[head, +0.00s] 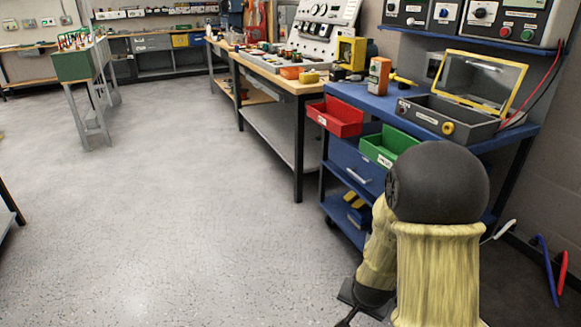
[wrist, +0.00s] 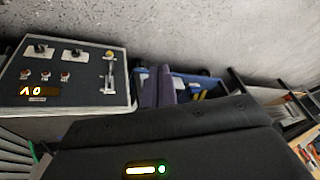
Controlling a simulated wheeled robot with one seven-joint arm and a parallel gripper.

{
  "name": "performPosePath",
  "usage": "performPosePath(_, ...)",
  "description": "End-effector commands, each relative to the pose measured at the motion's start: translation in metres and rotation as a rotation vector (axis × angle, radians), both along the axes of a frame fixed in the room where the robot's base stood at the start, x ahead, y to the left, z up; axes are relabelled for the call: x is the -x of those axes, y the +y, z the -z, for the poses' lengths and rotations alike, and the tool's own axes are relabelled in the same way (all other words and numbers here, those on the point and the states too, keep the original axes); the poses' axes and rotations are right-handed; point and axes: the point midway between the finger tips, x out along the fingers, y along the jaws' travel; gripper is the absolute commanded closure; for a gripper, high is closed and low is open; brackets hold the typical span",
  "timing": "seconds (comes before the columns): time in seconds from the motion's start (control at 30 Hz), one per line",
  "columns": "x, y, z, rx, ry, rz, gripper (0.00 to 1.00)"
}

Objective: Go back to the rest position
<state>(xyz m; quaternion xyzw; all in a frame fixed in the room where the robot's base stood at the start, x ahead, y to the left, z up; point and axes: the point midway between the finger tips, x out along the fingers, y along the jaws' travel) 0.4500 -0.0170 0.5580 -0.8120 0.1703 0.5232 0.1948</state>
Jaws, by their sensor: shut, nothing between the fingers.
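My gripper shows in the wrist view, with its two dark fingers (wrist: 158,86) side by side and touching or nearly so, and nothing held between them. Its dark body fills the bottom of that view, with a small lit green indicator. In the head view my arm, with a black joint and yellowish covers, stands at the lower right in front of the blue cart (head: 335,205). A dark part of my arm reaches the bottom edge there; the fingertips cannot be made out.
The cart bears an open grey case (head: 450,118), a red bin (head: 335,117) and a green bin (head: 388,147). A long workbench (head: 270,88) stands behind. A grey panel with knobs and a lever (wrist: 70,78) lies left of the fingers. Open floor (head: 170,220) spreads left.

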Motion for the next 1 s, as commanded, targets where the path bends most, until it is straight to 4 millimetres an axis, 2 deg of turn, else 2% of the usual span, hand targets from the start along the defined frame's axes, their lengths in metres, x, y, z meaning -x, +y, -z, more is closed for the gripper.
performPosePath(0.03, 0.007, 0.005, -0.02, -0.001, 0.009, -0.052, 1.0)
performPosePath(0.2, 0.038, 0.016, -0.063, 0.015, 0.072, -0.232, 1.0)
performPosePath(0.4, 0.071, 0.019, -0.097, 0.05, 0.132, -0.386, 1.0)
performPosePath(0.63, 0.103, 0.017, -0.125, 0.096, 0.185, -0.515, 1.0)
performPosePath(1.0, 0.103, 0.017, -0.185, 0.096, 0.191, -0.517, 1.0)
